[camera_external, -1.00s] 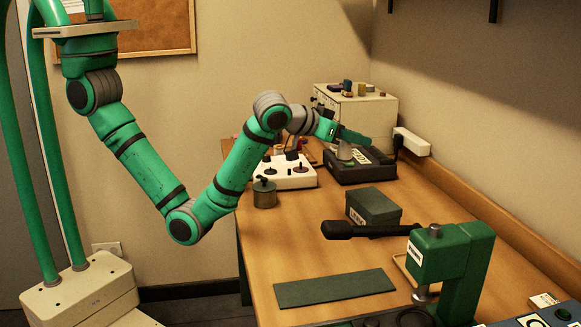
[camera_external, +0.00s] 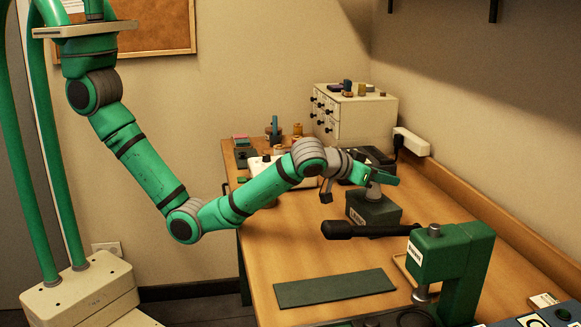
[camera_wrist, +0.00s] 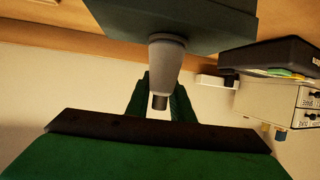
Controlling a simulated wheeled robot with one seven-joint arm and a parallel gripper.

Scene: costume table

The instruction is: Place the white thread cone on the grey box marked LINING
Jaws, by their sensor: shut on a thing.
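The white thread cone (camera_external: 374,189) looks pale grey and stands upright, wide end down, over the top of the grey box (camera_external: 373,214). My gripper (camera_external: 378,177) is shut on the cone's narrow upper end. In the wrist view the picture is turned over: the cone (camera_wrist: 166,62) hangs between my fingers (camera_wrist: 165,101) and the box (camera_wrist: 175,18). Its wide end meets or nearly meets the box top; I cannot tell whether it touches. The box has a pale label on its front, too small to read.
A black device (camera_external: 378,158) lies behind the box. A black handle-shaped thing (camera_external: 365,230) lies just in front of it. A green press (camera_external: 458,262) stands front right, a dark green mat (camera_external: 335,288) front left. A drawer cabinet (camera_external: 352,115) stands at the back.

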